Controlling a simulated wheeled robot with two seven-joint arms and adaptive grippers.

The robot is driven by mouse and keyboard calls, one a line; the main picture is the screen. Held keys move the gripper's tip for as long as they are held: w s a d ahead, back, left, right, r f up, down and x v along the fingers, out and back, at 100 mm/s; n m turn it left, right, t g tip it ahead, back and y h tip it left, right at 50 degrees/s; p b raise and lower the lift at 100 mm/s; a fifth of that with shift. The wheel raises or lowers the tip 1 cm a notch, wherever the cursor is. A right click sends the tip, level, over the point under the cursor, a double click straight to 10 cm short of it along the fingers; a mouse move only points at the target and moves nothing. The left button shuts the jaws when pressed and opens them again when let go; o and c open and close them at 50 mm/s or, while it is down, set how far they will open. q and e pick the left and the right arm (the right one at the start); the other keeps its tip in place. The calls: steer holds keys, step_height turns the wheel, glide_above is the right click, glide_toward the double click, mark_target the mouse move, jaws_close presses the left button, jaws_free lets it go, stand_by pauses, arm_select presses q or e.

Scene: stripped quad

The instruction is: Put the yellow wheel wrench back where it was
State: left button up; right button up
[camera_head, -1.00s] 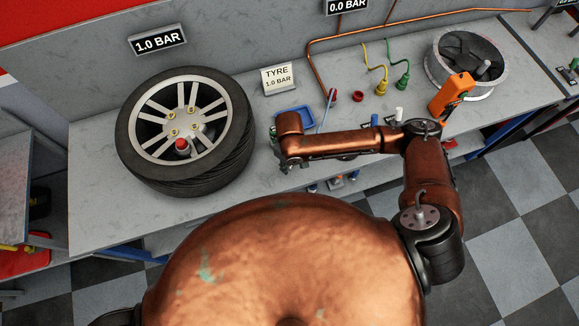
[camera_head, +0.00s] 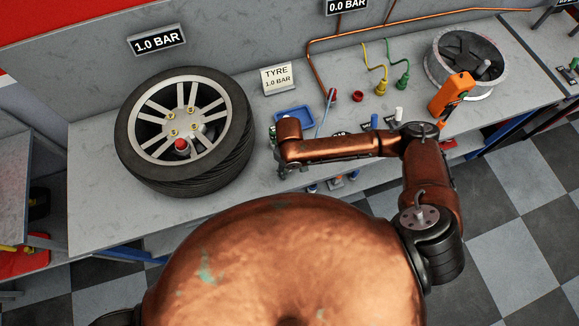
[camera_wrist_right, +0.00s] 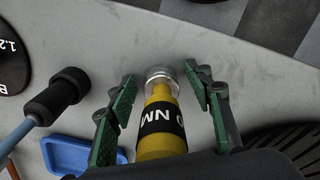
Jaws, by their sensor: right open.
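In the right wrist view the yellow wheel wrench (camera_wrist_right: 161,143) has a black band with white "0 NM" lettering and a silver socket end (camera_wrist_right: 161,73). It lies between the two green-padded fingers of my right gripper (camera_wrist_right: 158,82). The fingers are open, with a gap visible on both sides of the socket end. In the head view my right gripper (camera_head: 284,169) is over the bench's front part, just right of the tyre. The wrench is hidden there by my arm. My left gripper is not in view.
The tyre (camera_head: 205,171) lies on the grey bench (camera_head: 110,215), close left of my right gripper. A blue tray (camera_head: 278,116) is behind it. A black-headed tool with a blue shaft (camera_wrist_right: 60,95) is beside the left finger. A bare rim (camera_head: 440,75) and orange device (camera_head: 452,93) stand right.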

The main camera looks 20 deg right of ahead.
step_height(320, 180, up, 12)
steer(key=shift+r+p, duration=0.15)
steer(key=shift+p, duration=0.6)
steer(key=shift+s, duration=0.15)
